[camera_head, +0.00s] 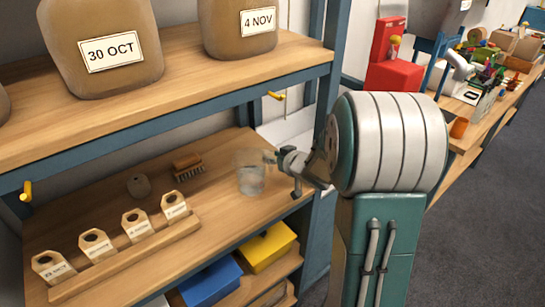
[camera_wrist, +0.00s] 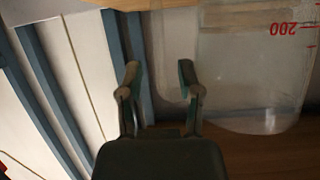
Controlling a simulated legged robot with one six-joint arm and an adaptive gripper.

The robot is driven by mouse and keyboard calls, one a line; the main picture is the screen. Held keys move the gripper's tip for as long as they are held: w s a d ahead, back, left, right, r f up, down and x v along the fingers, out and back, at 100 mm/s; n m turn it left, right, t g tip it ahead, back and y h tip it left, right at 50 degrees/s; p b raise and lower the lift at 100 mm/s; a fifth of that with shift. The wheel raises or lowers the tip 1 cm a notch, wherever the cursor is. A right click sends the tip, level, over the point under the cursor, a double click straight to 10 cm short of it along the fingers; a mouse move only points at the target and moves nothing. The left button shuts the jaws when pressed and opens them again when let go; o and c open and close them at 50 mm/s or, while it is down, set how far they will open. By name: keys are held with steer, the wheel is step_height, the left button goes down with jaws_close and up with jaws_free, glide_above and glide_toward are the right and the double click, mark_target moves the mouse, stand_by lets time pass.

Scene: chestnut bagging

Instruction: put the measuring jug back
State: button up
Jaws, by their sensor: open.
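The clear measuring jug (camera_head: 251,180) stands upright on the lower wooden shelf, near its right end. In the wrist view the jug (camera_wrist: 250,85) fills the right side, with a red 200 mark appearing upside down. My gripper (camera_head: 277,159) is at the jug's right side, close to its upper part. In the wrist view my gripper (camera_wrist: 158,72) is open, its two fingers apart, left of the jug's body. A faint clear shape, perhaps the handle, shows near the right finger. I cannot tell whether the fingers touch it.
A brush (camera_head: 187,165) and a small dark object (camera_head: 138,186) lie left of the jug. The upper shelf (camera_head: 180,92), bearing large labelled sacks, overhangs. Blue (camera_head: 210,282) and yellow (camera_head: 267,246) bins sit below.

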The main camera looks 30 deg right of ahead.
steer(key=v, duration=1.1)
steer(key=s+a+r+m+g+h, duration=0.2)
steer(key=s+a+r+h, duration=0.25)
steer(key=r+h, duration=0.25)
steer(key=s+a+f+g+y, duration=0.1)
steer(key=s+a+g+y, duration=0.3)
steer(key=s+a, duration=0.9)
steer(key=shift+s+n+g+y, duration=0.3)
steer(key=shift+s+n+g, duration=0.1)
steer(key=shift+s+g, duration=0.55)
steer(key=shift+f, duration=0.1)
